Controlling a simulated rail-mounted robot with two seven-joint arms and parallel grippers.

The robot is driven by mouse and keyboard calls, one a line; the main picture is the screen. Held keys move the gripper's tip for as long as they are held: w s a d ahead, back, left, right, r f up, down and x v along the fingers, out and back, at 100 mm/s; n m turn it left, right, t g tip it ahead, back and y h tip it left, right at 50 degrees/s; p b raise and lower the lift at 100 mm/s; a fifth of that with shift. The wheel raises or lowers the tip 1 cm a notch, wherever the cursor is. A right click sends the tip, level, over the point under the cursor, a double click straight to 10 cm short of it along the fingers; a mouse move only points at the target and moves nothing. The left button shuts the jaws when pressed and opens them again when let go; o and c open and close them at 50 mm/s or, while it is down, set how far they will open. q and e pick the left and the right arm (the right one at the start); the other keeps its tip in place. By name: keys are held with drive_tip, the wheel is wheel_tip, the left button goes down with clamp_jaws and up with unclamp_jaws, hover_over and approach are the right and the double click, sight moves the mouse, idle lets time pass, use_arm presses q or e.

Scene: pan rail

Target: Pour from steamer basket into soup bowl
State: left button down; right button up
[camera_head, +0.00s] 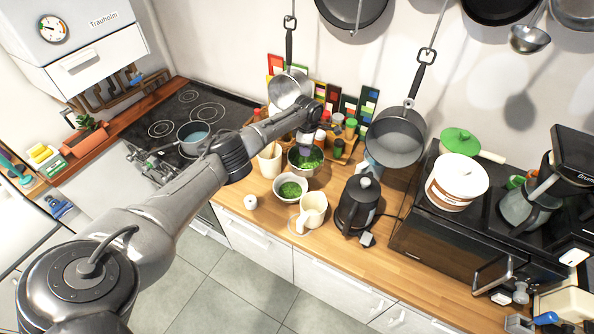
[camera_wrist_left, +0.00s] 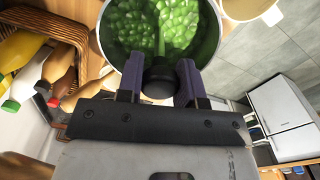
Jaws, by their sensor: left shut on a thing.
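The steamer basket (camera_head: 294,164), a round metal vessel with green pieces inside, stands upright near the middle of the wooden counter. In the left wrist view its rim (camera_wrist_left: 102,38) surrounds the green pieces. My left gripper (camera_head: 304,148) is over it, and in the left wrist view the gripper (camera_wrist_left: 160,78) is shut on its black handle (camera_wrist_left: 158,82). I cannot tell whether the basket touches the counter. The soup bowl (camera_head: 280,194), white with green contents, sits just in front of the basket. My right gripper is not in view.
A cream pitcher (camera_head: 312,210) and black kettle (camera_head: 357,204) stand right of the bowl. A cream crock (camera_head: 270,160) stands left of the basket. A rack with bottles (camera_head: 340,140) is behind it. A small white jar (camera_head: 250,202) is near the front edge. Pans hang above.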

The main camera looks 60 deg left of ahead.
sight(306, 164)
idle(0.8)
use_arm(q)
drive_tip(key=shift+f+b, duration=0.8)
drive_tip(key=shift+f, duration=0.35)
drive_tip(key=shift+f+b, duration=0.95)
drive_tip(key=shift+f, duration=0.4)
